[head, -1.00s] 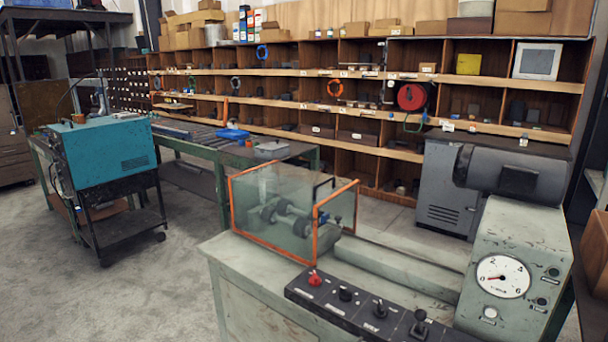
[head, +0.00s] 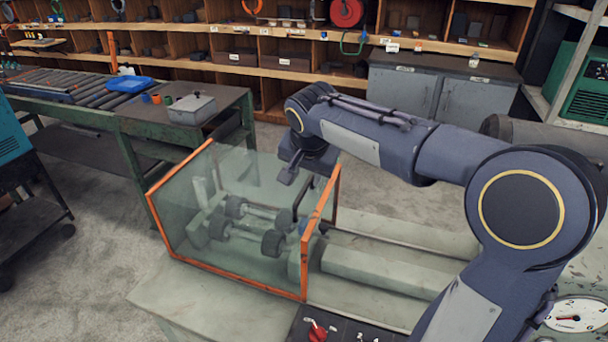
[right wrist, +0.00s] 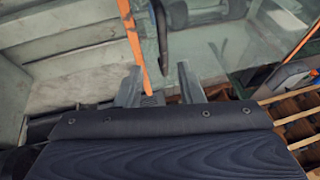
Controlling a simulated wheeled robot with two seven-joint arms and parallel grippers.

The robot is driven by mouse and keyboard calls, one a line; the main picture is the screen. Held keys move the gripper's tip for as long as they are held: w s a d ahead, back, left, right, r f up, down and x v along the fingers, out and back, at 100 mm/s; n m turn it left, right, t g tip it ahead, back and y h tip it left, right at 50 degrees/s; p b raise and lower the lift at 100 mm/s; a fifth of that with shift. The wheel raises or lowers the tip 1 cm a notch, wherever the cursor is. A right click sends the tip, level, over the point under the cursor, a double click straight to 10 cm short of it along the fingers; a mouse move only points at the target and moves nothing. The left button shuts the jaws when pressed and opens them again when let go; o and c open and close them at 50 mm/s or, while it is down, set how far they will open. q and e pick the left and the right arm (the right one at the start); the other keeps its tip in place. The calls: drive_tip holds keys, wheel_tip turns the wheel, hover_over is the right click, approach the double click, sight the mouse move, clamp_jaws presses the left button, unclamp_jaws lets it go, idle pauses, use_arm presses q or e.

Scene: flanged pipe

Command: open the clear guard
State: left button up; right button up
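The clear guard (head: 165,222) is a see-through box with orange edges, standing shut-looking over the bench, with a flanged pipe (head: 255,218) inside. Its black bar handle (head: 302,198) is on the right end. My right gripper (head: 288,177) is above the guard beside the handle, partly hidden by my wrist. In the right wrist view the gripper (right wrist: 158,82) has its two fingers apart. The guard's orange edge (right wrist: 136,45) and the black handle (right wrist: 161,35) line up between them in the picture. I cannot tell whether they touch. My left gripper is out of view.
A control panel with a red knob (head: 317,331) is at the bench front, and a dial gauge (head: 575,315) at the right. Shelves and a grey cabinet (head: 440,90) are behind.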

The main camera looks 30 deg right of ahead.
sight(304, 189)
drive_tip(key=x, duration=0.7)
drive_tip(key=shift+w+p, duration=0.4)
drive_tip(key=shift+r, duration=0.1)
drive_tip(key=shift+s, duration=0.1)
drive_tip(key=shift+c, duration=0.4)
clamp_jaws()
